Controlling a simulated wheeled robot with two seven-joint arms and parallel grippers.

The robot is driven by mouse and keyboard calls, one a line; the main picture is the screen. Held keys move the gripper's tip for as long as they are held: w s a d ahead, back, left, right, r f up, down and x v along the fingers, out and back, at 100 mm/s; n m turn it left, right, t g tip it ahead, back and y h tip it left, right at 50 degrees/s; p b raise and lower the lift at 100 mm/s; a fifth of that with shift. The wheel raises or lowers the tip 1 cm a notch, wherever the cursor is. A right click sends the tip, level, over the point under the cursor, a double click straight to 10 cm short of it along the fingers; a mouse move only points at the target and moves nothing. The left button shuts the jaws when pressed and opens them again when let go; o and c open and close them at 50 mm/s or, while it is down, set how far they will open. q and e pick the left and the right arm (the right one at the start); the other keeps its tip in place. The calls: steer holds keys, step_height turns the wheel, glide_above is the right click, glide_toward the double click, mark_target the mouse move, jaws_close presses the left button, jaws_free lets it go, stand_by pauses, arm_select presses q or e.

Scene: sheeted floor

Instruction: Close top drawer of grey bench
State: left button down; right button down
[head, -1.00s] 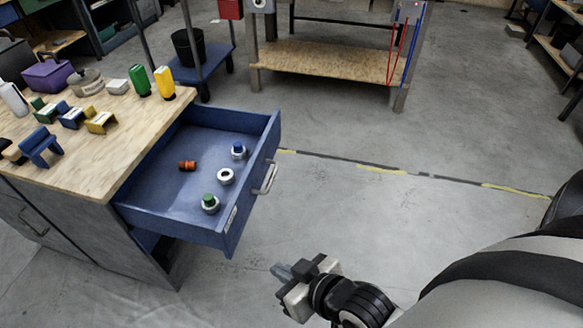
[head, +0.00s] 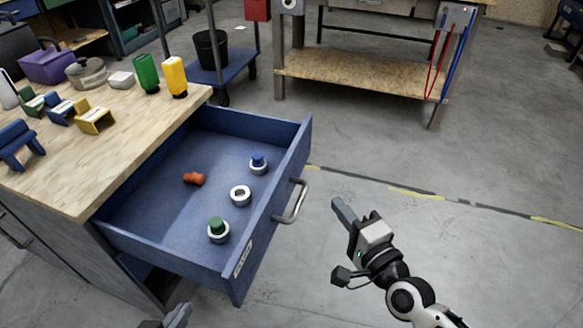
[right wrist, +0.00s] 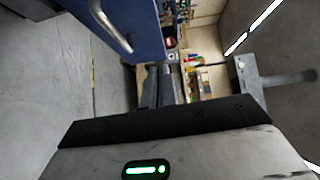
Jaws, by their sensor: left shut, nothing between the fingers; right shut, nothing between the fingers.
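The grey bench (head: 100,250) with a wooden top stands at the left in the head view. Its blue top drawer (head: 276,210) is pulled well out. The drawer holds an orange piece (head: 194,179), a blue-topped piece (head: 258,163), a white ring (head: 240,195) and a green-topped piece (head: 218,231). A metal handle (head: 294,204) is on its front; it also shows in the right wrist view (right wrist: 112,27). My right gripper (head: 343,209) is shut and empty, apart from the handle, to its right. My left gripper (head: 180,314) is shut at the bottom edge, below the drawer in the picture.
Tools and boxes, including a yellow bottle (head: 175,77), stand on the bench top. A blue cart (head: 222,72) with a black bin (head: 211,48) and a wooden-shelved workbench (head: 360,72) are behind. The floor right of the drawer is clear.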

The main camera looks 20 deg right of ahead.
glide_toward(291, 159)
steer(key=w+d, duration=0.2)
steer(key=w, duration=0.1)
steer(key=shift+w+a+m, duration=0.3)
steer(key=shift+w+a, duration=0.7)
steer(key=shift+a, duration=0.2)
steer(key=shift+w+a+f, duration=0.1)
steer(key=shift+w+a, duration=0.2)
steer(key=shift+a, duration=0.15)
